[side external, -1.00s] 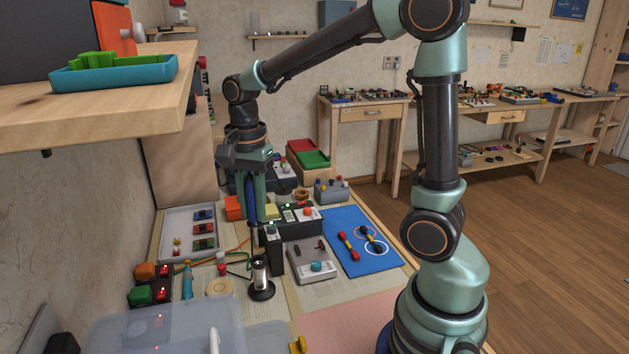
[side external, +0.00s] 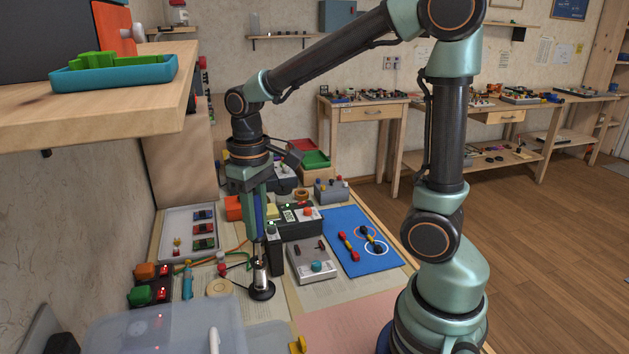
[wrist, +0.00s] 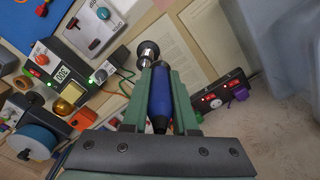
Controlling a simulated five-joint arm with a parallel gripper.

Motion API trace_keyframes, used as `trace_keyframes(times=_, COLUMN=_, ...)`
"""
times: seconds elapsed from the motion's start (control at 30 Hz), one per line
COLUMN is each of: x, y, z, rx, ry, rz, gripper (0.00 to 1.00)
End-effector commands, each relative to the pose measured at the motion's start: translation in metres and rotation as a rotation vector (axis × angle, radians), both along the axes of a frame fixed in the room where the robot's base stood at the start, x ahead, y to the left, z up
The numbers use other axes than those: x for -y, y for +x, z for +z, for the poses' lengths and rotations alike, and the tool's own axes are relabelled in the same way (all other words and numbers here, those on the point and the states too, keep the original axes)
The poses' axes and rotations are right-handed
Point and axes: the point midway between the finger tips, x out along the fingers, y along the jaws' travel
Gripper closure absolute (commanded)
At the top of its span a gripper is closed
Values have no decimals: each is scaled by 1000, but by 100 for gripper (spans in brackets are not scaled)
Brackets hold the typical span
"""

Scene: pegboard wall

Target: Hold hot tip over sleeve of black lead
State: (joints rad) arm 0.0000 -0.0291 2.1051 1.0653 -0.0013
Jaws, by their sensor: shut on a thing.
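My gripper (side external: 258,238) is shut on a soldering iron with a blue handle, which also shows in the wrist view (wrist: 160,105). The iron points down toward the metal holder (side external: 261,275) on its round black base, also in the wrist view (wrist: 148,51). The tip is hidden; I cannot tell whether it sits inside the holder or just above it. The black lead (side external: 374,240) lies on the blue mat (side external: 345,222), right of my gripper, with an orange and a white ring marked around its ends. Its sleeve is too small to make out clearly.
A red-ended lead (side external: 348,246) lies beside the black one. A grey box with a teal knob (side external: 313,265) stands between holder and mat. A dark powered station (side external: 297,222) is behind it. A wooden shelf (side external: 110,115) overhangs at left.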

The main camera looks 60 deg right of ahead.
Motion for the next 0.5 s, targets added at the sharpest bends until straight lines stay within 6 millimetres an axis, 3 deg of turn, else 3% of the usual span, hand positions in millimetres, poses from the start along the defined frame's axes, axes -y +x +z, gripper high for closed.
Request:
trace_keyframes(times=0.33, x=0, y=0, z=2, rx=1, ry=0, rz=0, gripper=100)
trace_keyframes(times=0.5, x=0, y=1, z=24, rx=7, ry=0, rz=-1, gripper=100)
